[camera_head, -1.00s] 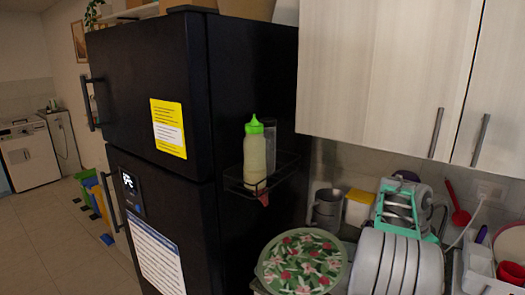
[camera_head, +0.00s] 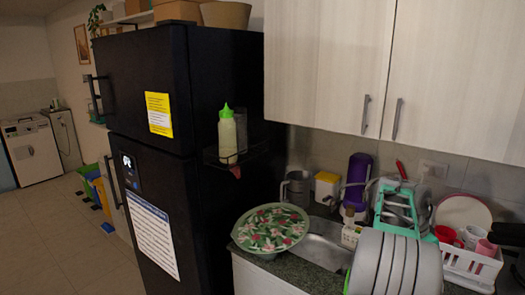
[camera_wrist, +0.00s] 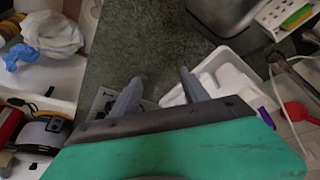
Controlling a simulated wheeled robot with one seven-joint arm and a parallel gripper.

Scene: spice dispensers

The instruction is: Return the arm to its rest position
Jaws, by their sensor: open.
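My gripper (camera_wrist: 161,77) shows in the wrist view. Its two grey fingers stand apart with nothing between them, over a dark speckled countertop (camera_wrist: 130,40). A white tray (camera_wrist: 235,70) lies just beyond and to the right of the right finger; I cannot tell whether they touch. I cannot make out my gripper in the head view. There, a pale bottle with a green cap (camera_head: 228,138) stands upright in a wire rack (camera_head: 212,160) on the side of the black fridge (camera_head: 215,75).
Grey plates (camera_head: 385,265), a green-framed rack (camera_head: 402,207) and a white dish rack (camera_head: 470,268) crowd the right. Cupboards (camera_head: 330,70) hang above. Open floor (camera_head: 50,235) lies at left.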

